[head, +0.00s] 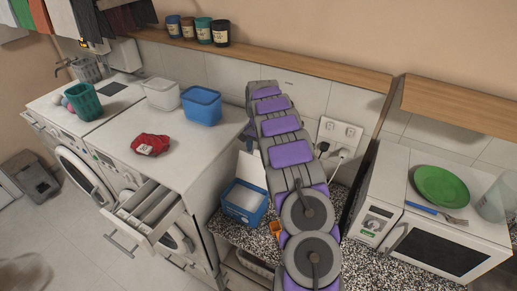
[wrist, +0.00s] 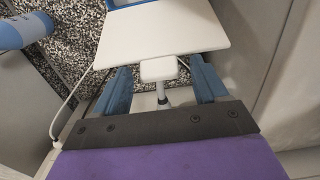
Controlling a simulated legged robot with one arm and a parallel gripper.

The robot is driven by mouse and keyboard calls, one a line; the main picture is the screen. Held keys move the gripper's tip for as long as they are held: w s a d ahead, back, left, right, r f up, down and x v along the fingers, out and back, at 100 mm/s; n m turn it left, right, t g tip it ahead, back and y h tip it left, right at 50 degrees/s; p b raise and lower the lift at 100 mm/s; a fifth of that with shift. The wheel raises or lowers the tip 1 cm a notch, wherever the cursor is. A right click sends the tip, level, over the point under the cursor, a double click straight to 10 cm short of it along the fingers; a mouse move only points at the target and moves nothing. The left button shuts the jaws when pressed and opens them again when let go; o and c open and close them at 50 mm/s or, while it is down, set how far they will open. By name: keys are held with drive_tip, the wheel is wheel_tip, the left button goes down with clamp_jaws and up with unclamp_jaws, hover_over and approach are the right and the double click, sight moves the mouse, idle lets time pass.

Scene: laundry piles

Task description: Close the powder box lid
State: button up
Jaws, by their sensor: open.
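The powder box (head: 234,214) is blue with white powder inside and stands on the speckled counter in the head view. Its white lid (head: 251,170) stands raised at the back of the box, partly behind my arm. In the wrist view the lid (wrist: 160,32) is a broad white panel, with a strip of the box's blue rim (wrist: 124,3) at the top edge. My gripper (wrist: 157,80) is open, its two blue fingers just below the lid's near edge. A white tab (wrist: 158,69) lies between the fingers. I cannot tell whether they touch the lid. In the head view my arm hides much of this area.
A blue and white container (wrist: 22,32) lies to the left in the wrist view. An orange scoop (head: 276,229) is beside the box. A washing machine with an open drawer (head: 147,211) stands left, and a microwave (head: 445,250) with a green plate (head: 441,186) stands right.

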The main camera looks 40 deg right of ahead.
drive_tip(key=shift+c, duration=0.3)
clamp_jaws()
idle(0.5)
